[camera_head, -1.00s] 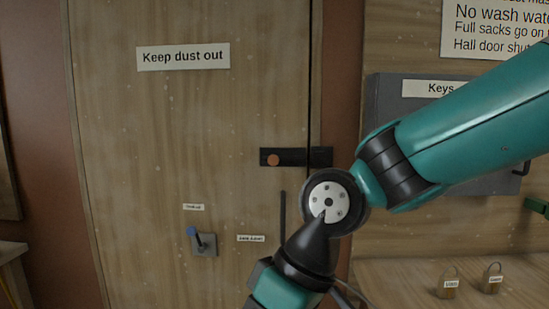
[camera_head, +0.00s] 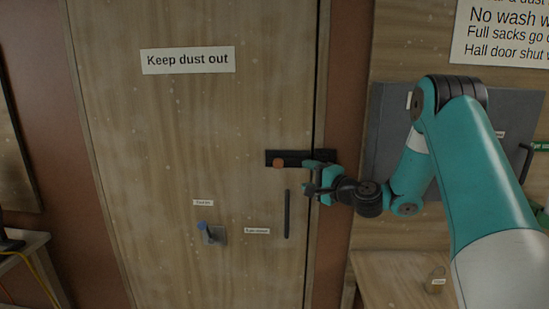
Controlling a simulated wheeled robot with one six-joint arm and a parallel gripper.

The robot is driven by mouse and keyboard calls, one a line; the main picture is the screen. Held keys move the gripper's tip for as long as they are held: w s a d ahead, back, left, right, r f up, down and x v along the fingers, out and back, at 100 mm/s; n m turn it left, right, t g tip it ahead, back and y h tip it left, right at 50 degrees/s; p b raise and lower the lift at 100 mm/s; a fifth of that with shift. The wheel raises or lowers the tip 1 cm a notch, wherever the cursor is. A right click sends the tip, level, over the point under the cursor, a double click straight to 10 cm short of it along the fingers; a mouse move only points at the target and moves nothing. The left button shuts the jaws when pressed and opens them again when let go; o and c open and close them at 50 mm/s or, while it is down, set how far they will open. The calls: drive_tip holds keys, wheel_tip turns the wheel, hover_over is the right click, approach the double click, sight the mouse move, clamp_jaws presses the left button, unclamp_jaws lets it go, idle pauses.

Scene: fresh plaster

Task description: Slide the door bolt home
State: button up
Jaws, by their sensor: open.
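The door bolt (camera_head: 294,157) is a dark bar on a black mount near the right edge of the wooden door (camera_head: 180,120). Its round copper-coloured knob (camera_head: 278,164) sits toward the bolt's left end. My gripper (camera_head: 307,178) is open, just right of the knob and a little lower, in front of the bolt's right part. It looks empty and apart from the knob, though the depth between them is hard to tell. The gripper partly hides the bolt's right end at the door frame.
A vertical dark handle (camera_head: 287,213) is below the bolt. A small lever with a blue knob (camera_head: 203,226) is lower left on the door. A grey key cabinet (camera_head: 390,130) is on the right wall, partly behind my arm. A bench with a padlock (camera_head: 437,282) is at lower right.

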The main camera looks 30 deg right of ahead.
sight(280, 164)
drive_tip(key=p+x, duration=0.6)
drive_tip(key=x, duration=0.7)
drive_tip(key=shift+w+a+r+p, duration=0.15)
drive_tip(key=shift+w+a+p, duration=0.1)
drive_tip(key=shift+p, duration=0.1)
drive_tip(key=shift+w, duration=0.5)
